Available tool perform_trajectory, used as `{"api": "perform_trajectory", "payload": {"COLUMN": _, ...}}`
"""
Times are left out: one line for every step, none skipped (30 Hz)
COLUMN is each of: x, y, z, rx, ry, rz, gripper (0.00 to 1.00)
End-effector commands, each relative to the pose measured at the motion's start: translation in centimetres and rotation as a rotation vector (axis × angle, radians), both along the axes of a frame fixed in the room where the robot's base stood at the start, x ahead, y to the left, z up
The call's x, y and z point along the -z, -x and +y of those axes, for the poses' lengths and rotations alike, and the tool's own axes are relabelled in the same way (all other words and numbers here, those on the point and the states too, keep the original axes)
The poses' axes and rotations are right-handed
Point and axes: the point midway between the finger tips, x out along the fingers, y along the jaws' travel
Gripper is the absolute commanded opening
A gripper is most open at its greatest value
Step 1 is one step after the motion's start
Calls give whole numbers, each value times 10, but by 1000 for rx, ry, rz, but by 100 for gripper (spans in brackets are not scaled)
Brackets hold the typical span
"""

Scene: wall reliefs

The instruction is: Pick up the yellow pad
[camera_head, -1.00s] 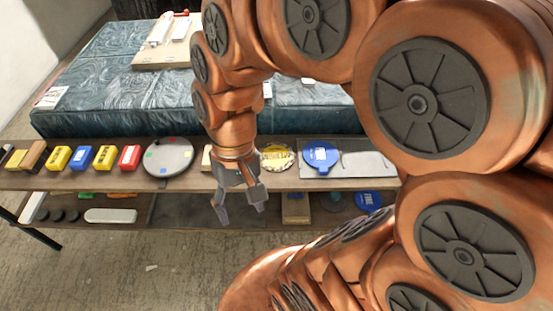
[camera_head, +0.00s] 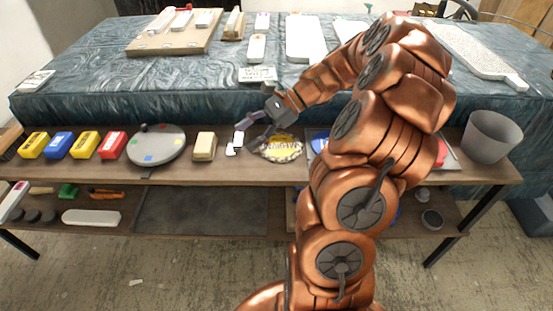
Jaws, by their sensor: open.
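A pale yellow pad-like block (camera_head: 204,146) lies on the upper shelf (camera_head: 270,174), right of a grey round plate (camera_head: 157,146). Two brighter yellow boxes with dark labels, one at the far left (camera_head: 34,145) and one further right (camera_head: 84,145), stand in a row with a blue box (camera_head: 59,145) and a red box (camera_head: 112,145). I cannot tell for sure which is the yellow pad. My gripper (camera_head: 243,134) is open and empty, pointing left, just right of the pale block and apart from it. Small white pieces show at its fingertips.
A round yellow-and-white item (camera_head: 280,148) lies right of and partly behind my gripper. A grey bucket (camera_head: 490,137) stands at the shelf's right end. A covered table (camera_head: 190,85) rises behind. The lower shelf (camera_head: 200,211) holds several small items.

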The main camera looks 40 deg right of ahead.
Motion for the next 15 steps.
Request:
{"api": "perform_trajectory", "payload": {"x": 24, "y": -3, "z": -23, "rx": 72, "ry": -42, "rz": 18, "gripper": 60}}
{"api": "perform_trajectory", "payload": {"x": 30, "y": -4, "z": -34, "rx": 109, "ry": -64, "rz": 27, "gripper": 60}}
{"api": "perform_trajectory", "payload": {"x": 39, "y": -5, "z": -48, "rx": 154, "ry": -91, "rz": 40, "gripper": 60}}
{"api": "perform_trajectory", "payload": {"x": 45, "y": -5, "z": -58, "rx": 185, "ry": -110, "rz": 48, "gripper": 60}}
{"api": "perform_trajectory", "payload": {"x": 50, "y": -5, "z": -68, "rx": 215, "ry": -127, "rz": 54, "gripper": 60}}
{"api": "perform_trajectory", "payload": {"x": 56, "y": -5, "z": -79, "rx": 249, "ry": -145, "rz": 61, "gripper": 60}}
{"api": "perform_trajectory", "payload": {"x": 59, "y": -5, "z": -87, "rx": 272, "ry": -158, "rz": 66, "gripper": 60}}
{"api": "perform_trajectory", "payload": {"x": 63, "y": -4, "z": -93, "rx": 291, "ry": -170, "rz": 70, "gripper": 60}}
{"api": "perform_trajectory", "payload": {"x": 66, "y": -4, "z": -99, "rx": 311, "ry": -183, "rz": 76, "gripper": 60}}
{"api": "perform_trajectory", "payload": {"x": 69, "y": -3, "z": -103, "rx": 324, "ry": -192, "rz": 80, "gripper": 60}}
{"api": "perform_trajectory", "payload": {"x": 70, "y": -3, "z": -106, "rx": 334, "ry": -199, "rz": 83, "gripper": 60}}
{"api": "perform_trajectory", "payload": {"x": 72, "y": -3, "z": -109, "rx": 343, "ry": -205, "rz": 85, "gripper": 60}}
{"api": "perform_trajectory", "payload": {"x": 73, "y": -3, "z": -109, "rx": 347, "ry": -207, "rz": 86, "gripper": 60}}
{"api": "perform_trajectory", "payload": {"x": 74, "y": -4, "z": -109, "rx": 349, "ry": -210, "rz": 88, "gripper": 60}}
{"api": "perform_trajectory", "payload": {"x": 75, "y": -5, "z": -107, "rx": 350, "ry": -211, "rz": 88, "gripper": 60}}
